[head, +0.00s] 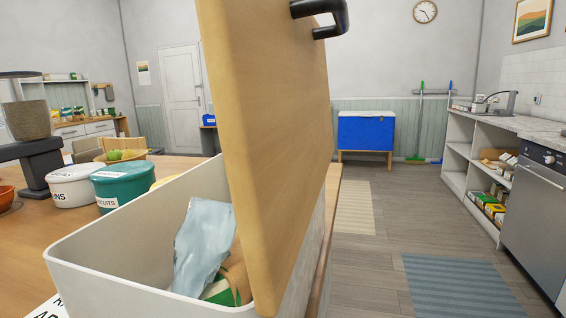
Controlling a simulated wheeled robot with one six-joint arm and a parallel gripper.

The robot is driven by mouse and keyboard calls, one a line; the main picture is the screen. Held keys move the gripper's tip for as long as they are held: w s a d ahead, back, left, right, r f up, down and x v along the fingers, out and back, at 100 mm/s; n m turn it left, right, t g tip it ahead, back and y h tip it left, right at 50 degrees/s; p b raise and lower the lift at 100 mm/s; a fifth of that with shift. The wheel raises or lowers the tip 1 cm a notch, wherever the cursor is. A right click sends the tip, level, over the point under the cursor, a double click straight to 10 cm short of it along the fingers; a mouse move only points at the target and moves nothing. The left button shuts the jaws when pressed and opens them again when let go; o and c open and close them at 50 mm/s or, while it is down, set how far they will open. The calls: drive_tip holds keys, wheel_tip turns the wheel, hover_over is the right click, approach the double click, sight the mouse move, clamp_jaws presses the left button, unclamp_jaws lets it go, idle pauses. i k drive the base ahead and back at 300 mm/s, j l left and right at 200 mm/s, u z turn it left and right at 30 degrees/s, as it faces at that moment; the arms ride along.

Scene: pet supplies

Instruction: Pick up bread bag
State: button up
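A cream bread box (130,229) stands open at the front left, with part of a black-lettered label at its lower left. Inside, a crumpled pale blue-grey bag (201,245) leans upright. Beside and below it lies a brown bag with green and white print (232,282), partly hidden by the pale bag and the wooden lid. I cannot tell for sure which one is the bread bag. The wooden lid (272,140) stands tilted up across the middle of the view, with a black handle (321,14) near its top.
On the wooden table (30,232), a teal tub (123,186), a white tub (75,186) and a dark stand with a brown container (28,120) stand left of the box. A blue chest (365,132) is at the back.

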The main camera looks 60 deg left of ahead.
sight(231, 288)
drive_tip(key=k+u, duration=0.15)
drive_tip(key=u, duration=0.85)
drive_tip(key=i+l+u, duration=0.1)
drive_tip(key=u, duration=0.45)
